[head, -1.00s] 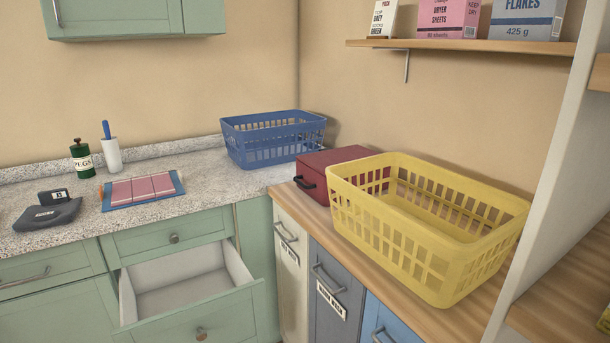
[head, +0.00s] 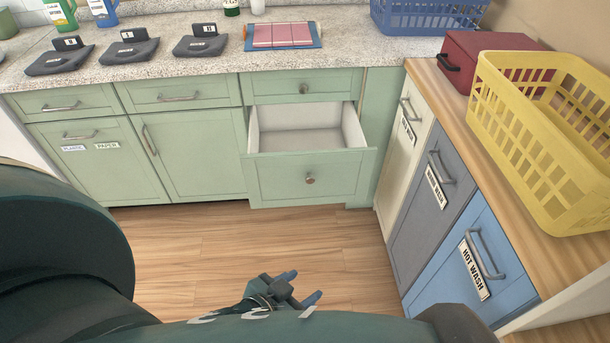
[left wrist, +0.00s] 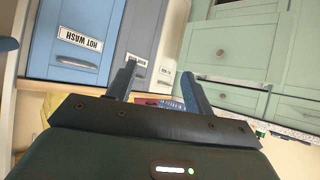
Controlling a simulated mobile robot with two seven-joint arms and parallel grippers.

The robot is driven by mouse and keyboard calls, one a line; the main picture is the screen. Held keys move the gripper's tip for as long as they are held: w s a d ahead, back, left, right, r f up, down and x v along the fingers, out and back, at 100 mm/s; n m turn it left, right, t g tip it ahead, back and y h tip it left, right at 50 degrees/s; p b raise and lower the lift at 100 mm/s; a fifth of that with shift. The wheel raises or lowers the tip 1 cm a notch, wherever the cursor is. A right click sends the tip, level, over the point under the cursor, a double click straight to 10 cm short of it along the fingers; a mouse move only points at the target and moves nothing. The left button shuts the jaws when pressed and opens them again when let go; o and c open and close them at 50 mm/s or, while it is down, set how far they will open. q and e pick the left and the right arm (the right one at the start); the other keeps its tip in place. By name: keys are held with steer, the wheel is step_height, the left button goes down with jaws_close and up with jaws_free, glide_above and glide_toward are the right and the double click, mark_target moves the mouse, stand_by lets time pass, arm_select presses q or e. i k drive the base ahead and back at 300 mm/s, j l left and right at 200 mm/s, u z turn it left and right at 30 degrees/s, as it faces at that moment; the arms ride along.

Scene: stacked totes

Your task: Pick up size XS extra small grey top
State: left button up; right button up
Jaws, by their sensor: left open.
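Three folded dark grey tops lie in a row on the speckled counter in the head view: a left one (head: 60,65), a middle one (head: 130,53) and a right one (head: 203,48). A small dark size card stands behind each. The letters are too small to read surely, so I cannot tell which is XS. My left gripper (head: 302,287) is low over the floor, far from the tops, open and empty. Its two fingers also show apart in the left wrist view (left wrist: 160,75), with no top there. My right gripper is not in view.
An open, empty drawer (head: 310,165) sticks out below the counter. A pink-and-blue folded cloth (head: 282,36) lies right of the tops. A blue basket (head: 425,15), red box (head: 485,60) and yellow basket (head: 535,150) stand at right. The wooden floor (head: 230,235) ahead is clear.

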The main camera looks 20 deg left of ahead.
mark_target(207, 41)
steer(key=u, duration=1.75)
